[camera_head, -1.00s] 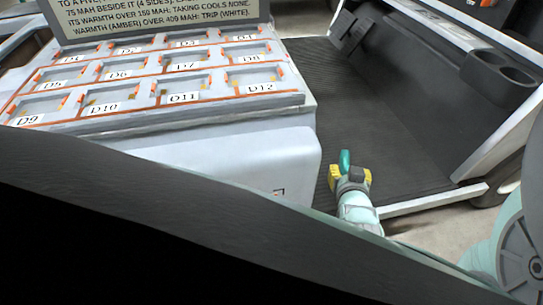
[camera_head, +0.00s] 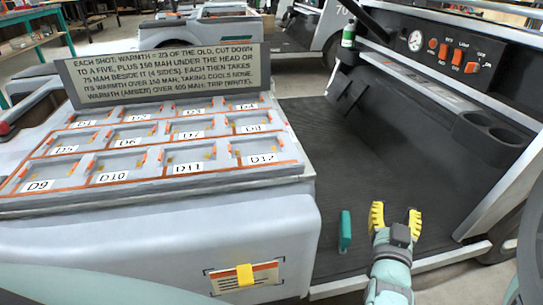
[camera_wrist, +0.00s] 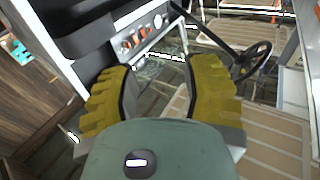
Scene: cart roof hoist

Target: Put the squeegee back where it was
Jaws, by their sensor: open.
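I cannot identify the squeegee for certain in either view. A small teal upright piece (camera_head: 345,231) stands at the edge of the dark cart floor, left of my gripper; I cannot tell whether it is the squeegee. My gripper (camera_head: 396,216) has yellow ribbed fingers spread apart with nothing between them, in front of the cart floor and apart from the teal piece. In the wrist view my gripper (camera_wrist: 160,88) also shows open and empty, facing a dashboard and a steering wheel (camera_wrist: 250,60).
A light-grey battery deck (camera_head: 160,190) with labelled slots and a sign (camera_head: 165,75) fills the left. The dashboard (camera_head: 450,50), cup holder (camera_head: 490,135) and a green-labelled bottle (camera_head: 348,36) are at right.

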